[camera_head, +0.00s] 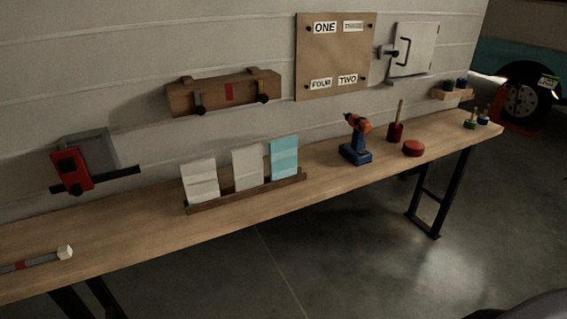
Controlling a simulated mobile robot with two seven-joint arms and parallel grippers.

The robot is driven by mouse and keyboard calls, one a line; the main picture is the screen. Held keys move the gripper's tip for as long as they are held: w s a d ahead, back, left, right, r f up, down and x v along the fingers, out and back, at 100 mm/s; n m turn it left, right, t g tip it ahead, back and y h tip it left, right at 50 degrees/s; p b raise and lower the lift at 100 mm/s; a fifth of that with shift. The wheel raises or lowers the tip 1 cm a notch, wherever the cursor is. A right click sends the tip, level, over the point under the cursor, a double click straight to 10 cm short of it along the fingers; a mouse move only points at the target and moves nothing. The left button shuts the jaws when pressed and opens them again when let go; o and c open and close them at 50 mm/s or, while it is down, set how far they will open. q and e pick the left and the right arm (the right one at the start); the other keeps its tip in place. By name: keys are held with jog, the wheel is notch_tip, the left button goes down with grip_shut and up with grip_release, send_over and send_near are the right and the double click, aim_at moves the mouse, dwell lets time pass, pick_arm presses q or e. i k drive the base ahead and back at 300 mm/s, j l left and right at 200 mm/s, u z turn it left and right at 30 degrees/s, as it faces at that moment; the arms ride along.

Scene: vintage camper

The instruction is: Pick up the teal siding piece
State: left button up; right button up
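The teal siding piece (284,157) stands nearly upright at the right end of a dark wooden rack (246,194) on the workbench. Two pale siding pieces stand in the same rack to its left: one in the middle (248,168) and one at the left end (200,181). The teal piece's lower edge meets the rack. Neither of my grippers shows in the head view.
The long wooden workbench (105,236) runs along the wall. A blue and orange drill (356,141), a red round tin (413,148) and a red pot (396,132) stand right of the rack. A red device (72,169) is at left. Bench around the rack is clear.

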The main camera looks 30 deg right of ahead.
aim_at(282, 151)
jog(key=i+l, duration=0.1)
jog(key=l, duration=0.75)
jog(key=i+l, duration=0.15)
jog(key=l, duration=0.7)
jog(key=i+l+u, duration=0.1)
jog(key=l, duration=0.8)
jog(key=i+l, duration=0.1)
jog(key=l, duration=0.75)
jog(key=i+l, duration=0.1)
jog(key=l, duration=0.75)
jog(key=i+l, duration=0.1)
jog(key=i, duration=0.25)
